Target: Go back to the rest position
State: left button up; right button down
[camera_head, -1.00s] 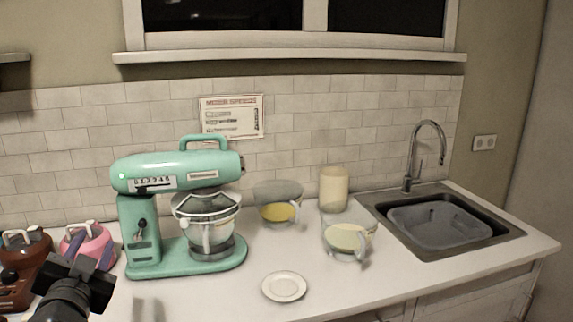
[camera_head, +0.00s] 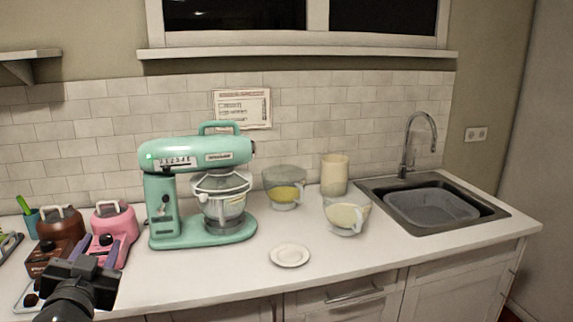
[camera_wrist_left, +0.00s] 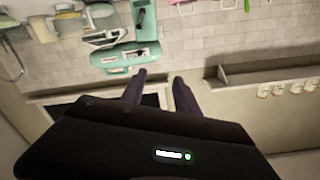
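My left gripper (camera_head: 98,249) is at the lower left of the head view, in front of the pink and brown appliances. In the left wrist view its two dark fingers (camera_wrist_left: 159,76) stand apart with nothing between them, so it is open and empty. The mint-green stand mixer (camera_head: 200,160) stands on the counter to the right of the gripper, apart from it. It also shows in the left wrist view (camera_wrist_left: 126,56), upside down. My right gripper is in neither view.
On the white counter (camera_head: 350,258) are a small white plate (camera_head: 290,255), glass jugs of yellow (camera_head: 286,194) and pale contents (camera_head: 346,216), a cream canister (camera_head: 334,172) and a sink (camera_head: 432,208). A pink appliance (camera_head: 113,221) and a brown one (camera_head: 60,227) stand at left.

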pick_arm(q)
jog(key=d+f+n+g+h, duration=0.1)
jog(key=d+f+g+h, duration=0.15)
jog(key=d+f, duration=0.65)
jog(key=d+f+n+g+h, duration=0.1)
jog(key=d+f+g+h, duration=0.15)
jog(key=f, duration=1.15)
jog(key=d+f+n+g+h, duration=0.1)
jog(key=d+f+g+h, duration=0.3)
jog(key=f, duration=0.8)
jog(key=s+d+f+g, duration=0.3)
jog(key=s+d+f, duration=0.5)
jog(key=s+f, duration=0.2)
jog(key=s+d+f+g, duration=0.4)
jog(key=s+d+f, duration=0.3)
jog(key=s+f, duration=0.4)
jog(key=shift+s+d+f+m+h, duration=0.3)
jog(key=shift+s+d+h, duration=0.1)
jog(key=shift+s, duration=0.15)
